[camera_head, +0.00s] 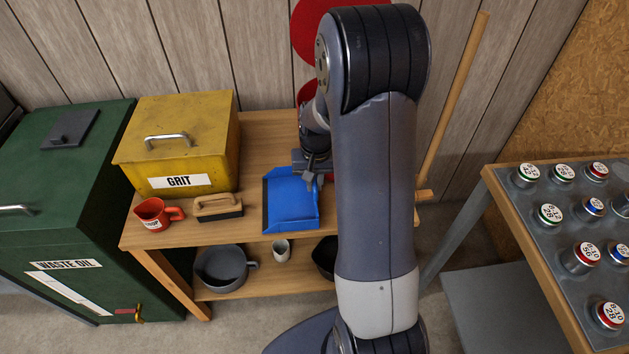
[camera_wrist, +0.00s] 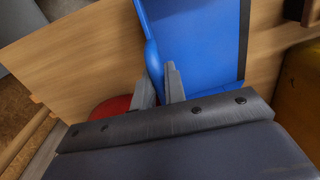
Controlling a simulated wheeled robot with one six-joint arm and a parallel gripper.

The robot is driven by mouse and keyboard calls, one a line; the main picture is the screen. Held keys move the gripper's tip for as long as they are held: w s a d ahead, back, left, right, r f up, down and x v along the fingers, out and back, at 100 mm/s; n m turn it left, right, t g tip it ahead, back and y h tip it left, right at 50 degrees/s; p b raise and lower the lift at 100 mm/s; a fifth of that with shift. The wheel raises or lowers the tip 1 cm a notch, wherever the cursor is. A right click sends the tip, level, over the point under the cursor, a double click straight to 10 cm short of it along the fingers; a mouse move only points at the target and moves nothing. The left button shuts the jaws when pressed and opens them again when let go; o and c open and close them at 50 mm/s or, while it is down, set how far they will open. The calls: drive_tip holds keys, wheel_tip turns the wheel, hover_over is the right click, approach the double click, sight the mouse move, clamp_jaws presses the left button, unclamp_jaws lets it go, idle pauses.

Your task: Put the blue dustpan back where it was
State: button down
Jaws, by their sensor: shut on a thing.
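The blue dustpan (camera_head: 290,203) is at the top of the wooden shelf unit (camera_head: 262,128), right of a brush; I cannot tell whether it rests on the board or hangs just above it. My gripper (camera_head: 318,178) is at the dustpan's right side, partly hidden by my arm. In the wrist view the dustpan (camera_wrist: 200,38) fills the upper middle, and my gripper's fingers (camera_wrist: 160,84) are closed on its raised blue edge.
A yellow GRIT box (camera_head: 178,145), red jug (camera_head: 153,214) and wooden-backed brush (camera_head: 218,207) stand left of the dustpan. A grey pan (camera_head: 222,267) and small cup (camera_head: 281,250) are on the lower shelf. A wooden pole (camera_head: 455,95) leans at right. Red objects (camera_head: 306,30) are behind my arm.

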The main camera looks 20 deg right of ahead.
drive_tip(key=c, duration=1.5)
unclamp_jaws()
drive_tip(key=shift+o, duration=0.2)
wheel_tip(320, 180, up, 12)
drive_tip(key=shift+d, duration=0.15)
drive_tip(key=shift+s, duration=0.1)
